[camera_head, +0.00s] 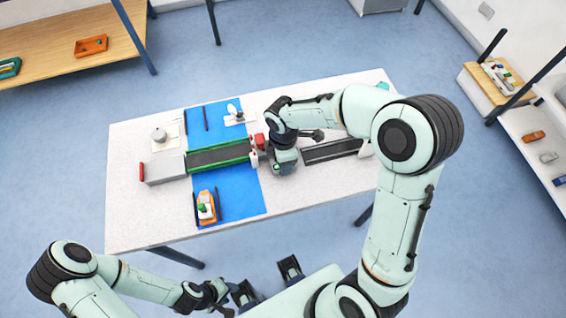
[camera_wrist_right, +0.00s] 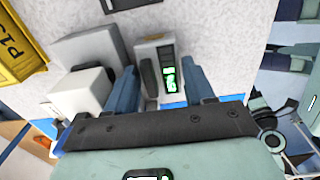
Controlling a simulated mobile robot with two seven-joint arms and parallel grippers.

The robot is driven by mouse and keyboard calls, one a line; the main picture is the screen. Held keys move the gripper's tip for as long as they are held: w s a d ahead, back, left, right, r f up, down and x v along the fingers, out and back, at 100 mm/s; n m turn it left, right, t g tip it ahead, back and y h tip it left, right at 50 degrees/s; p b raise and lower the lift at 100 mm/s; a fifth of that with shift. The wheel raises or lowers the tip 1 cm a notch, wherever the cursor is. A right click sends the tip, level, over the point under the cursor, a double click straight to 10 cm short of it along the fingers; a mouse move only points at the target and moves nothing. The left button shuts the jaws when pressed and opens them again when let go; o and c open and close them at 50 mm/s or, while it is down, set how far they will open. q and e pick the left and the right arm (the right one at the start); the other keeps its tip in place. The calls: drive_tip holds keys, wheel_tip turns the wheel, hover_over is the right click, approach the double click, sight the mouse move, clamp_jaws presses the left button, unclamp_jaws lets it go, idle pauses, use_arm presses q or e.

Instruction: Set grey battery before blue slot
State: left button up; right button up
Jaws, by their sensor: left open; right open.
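In the right wrist view a pale grey block (camera_wrist_right: 151,48) with a dark side and a lit green display stands between the fingers of my right gripper (camera_wrist_right: 162,88). It looks like the grey battery, though I cannot be sure. The fingers are apart, one on each side of it; I cannot tell whether they touch it. In the head view my right gripper (camera_head: 283,168) points down at the table, right of the blue mat (camera_head: 240,190), and hides what is under it. I cannot make out a separate blue slot. My left gripper (camera_head: 267,281) is open and empty, off the table's front edge.
On the white table (camera_head: 125,215) stand a green-edged conveyor (camera_head: 218,156), a grey box (camera_head: 165,170), an orange holder (camera_head: 207,205) and a black track (camera_head: 331,151). A yellow sign (camera_wrist_right: 20,45) and a white cube (camera_wrist_right: 82,90) are close to my right gripper. The table's front right is clear.

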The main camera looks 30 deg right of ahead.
drive_tip(key=shift+f, duration=0.35)
drive_tip(key=c, duration=0.9)
drive_tip(key=shift+r, duration=0.15)
drive_tip(key=shift+c, duration=0.2)
